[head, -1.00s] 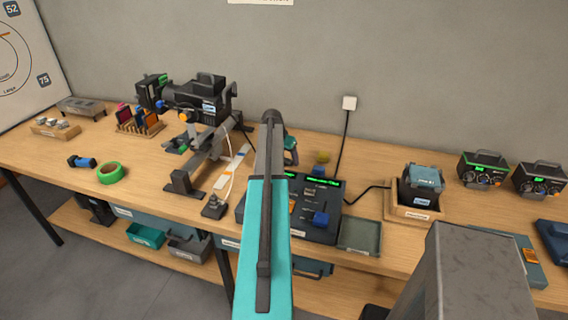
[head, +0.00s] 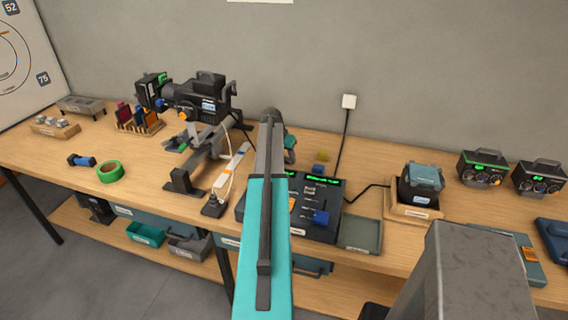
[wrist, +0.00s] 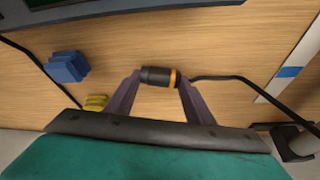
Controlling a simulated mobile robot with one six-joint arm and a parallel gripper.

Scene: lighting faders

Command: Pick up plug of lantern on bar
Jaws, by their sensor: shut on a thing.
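The lantern (head: 205,97) is a black fixture mounted on a grey bar (head: 222,130) on the bench, left of centre in the head view. Its plug (wrist: 157,76) is a short dark cylinder with an orange ring, seen in the wrist view. A black cable runs from the orange end off to the right. My gripper (wrist: 158,78) is shut on the plug, one finger at each end, with bare wood in view behind it. In the head view my arm hides the plug and most of the gripper.
A control desk (head: 318,190) with green displays stands just right of my arm, with a shallow grey tray (head: 360,236) beside it. A yellow block (wrist: 96,102) and a blue block (wrist: 67,67) lie near the gripper.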

